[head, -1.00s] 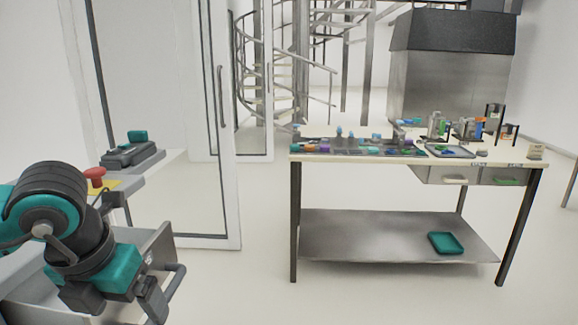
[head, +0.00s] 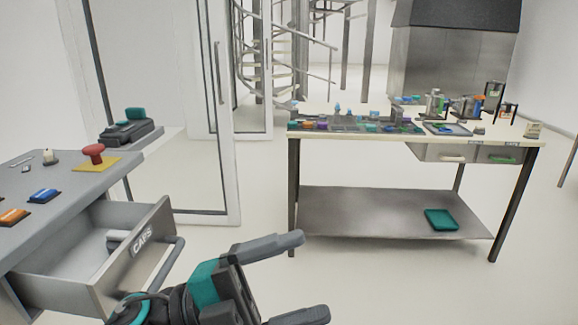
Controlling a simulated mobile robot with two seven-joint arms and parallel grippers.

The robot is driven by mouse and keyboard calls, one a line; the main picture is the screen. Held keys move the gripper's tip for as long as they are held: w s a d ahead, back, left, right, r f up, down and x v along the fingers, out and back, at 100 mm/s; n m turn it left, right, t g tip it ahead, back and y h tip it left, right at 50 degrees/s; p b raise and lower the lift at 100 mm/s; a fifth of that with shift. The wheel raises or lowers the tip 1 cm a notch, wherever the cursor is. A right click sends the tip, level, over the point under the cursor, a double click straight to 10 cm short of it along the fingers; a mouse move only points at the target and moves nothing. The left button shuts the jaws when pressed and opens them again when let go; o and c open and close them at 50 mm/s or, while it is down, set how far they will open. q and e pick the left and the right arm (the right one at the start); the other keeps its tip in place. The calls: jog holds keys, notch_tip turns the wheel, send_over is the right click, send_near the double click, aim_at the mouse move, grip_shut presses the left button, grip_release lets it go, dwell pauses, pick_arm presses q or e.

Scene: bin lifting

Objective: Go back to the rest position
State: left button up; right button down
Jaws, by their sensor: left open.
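My left gripper (head: 308,277) shows at the bottom centre of the head view, with its two dark fingers spread apart and nothing between them. It hangs in front of the workbench, to the right of an open drawer (head: 150,250) labelled CAPS. The gripper is apart from the drawer's handle, as far as I can see. The rest of the left arm is mostly below the picture. My right gripper is not in view.
The drawer sticks out of a grey counter (head: 75,205) at the left, with a red button (head: 94,153) on it. A workbench (head: 415,140) with several small items stands ahead; a teal tray (head: 441,219) lies on its lower shelf. Floor between them is clear.

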pick_arm(q)
jog(key=w+a+f+n+t+y, duration=0.3)
jog(key=a+f+n+t+y, duration=0.3)
jog(key=n, duration=0.4)
jog(key=w+a+f+n+t+y, duration=0.4)
jog(key=f+n+t+y, duration=0.2)
jog(key=f+n+t, duration=0.4)
jog(key=s+a+f+n+g+y, duration=0.3)
jog(key=s+f, duration=0.3)
jog(key=f, duration=0.3)
jog(key=s+a+f+n+g+y, duration=0.4)
jog(key=s+a+f+n, duration=0.1)
jog(key=f, duration=0.4)
jog(key=shift+s+f+g, duration=0.25)
jog(key=shift+s+g, duration=0.15)
jog(key=shift+s, duration=0.05)
